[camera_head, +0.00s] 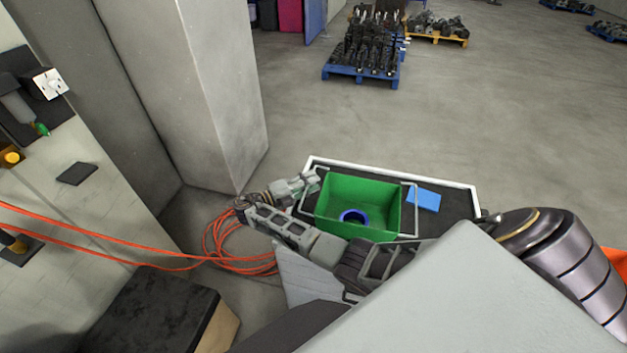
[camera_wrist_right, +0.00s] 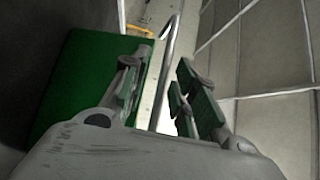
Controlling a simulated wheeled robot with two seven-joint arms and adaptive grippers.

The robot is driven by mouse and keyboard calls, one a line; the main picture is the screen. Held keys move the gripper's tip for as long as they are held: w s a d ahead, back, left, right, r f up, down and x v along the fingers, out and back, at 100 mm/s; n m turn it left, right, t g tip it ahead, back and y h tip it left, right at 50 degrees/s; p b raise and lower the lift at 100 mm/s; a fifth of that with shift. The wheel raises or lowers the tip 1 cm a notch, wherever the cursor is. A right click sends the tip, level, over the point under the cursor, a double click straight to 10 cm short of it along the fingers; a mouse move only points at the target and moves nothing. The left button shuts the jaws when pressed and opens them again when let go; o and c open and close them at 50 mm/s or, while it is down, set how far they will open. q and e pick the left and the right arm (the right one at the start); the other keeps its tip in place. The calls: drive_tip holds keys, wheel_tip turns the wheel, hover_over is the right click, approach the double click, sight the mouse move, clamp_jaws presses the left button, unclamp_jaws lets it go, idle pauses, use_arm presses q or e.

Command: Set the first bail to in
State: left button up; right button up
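A green crate (camera_head: 372,192) stands on a dark, white-rimmed surface, with a blue ring (camera_head: 354,216) inside it. In the right wrist view the green crate wall (camera_wrist_right: 75,75) is at left, and a metal bail bar (camera_wrist_right: 168,45) runs between the parted fingers of my right gripper (camera_wrist_right: 160,85). The gripper is open; I cannot tell whether a finger touches the bar. My left gripper is not in view.
A blue flat piece (camera_head: 423,199) lies right of the crate on the dark surface (camera_head: 455,207). A grey pillar (camera_head: 205,90) rises behind at left. Orange cable (camera_head: 225,240) lies coiled on the floor. Loaded pallets (camera_head: 362,75) stand far back; the floor between is clear.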

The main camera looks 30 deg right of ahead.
drive_tip(key=shift+a, duration=0.15)
drive_tip(key=shift+c, duration=0.5)
clamp_jaws()
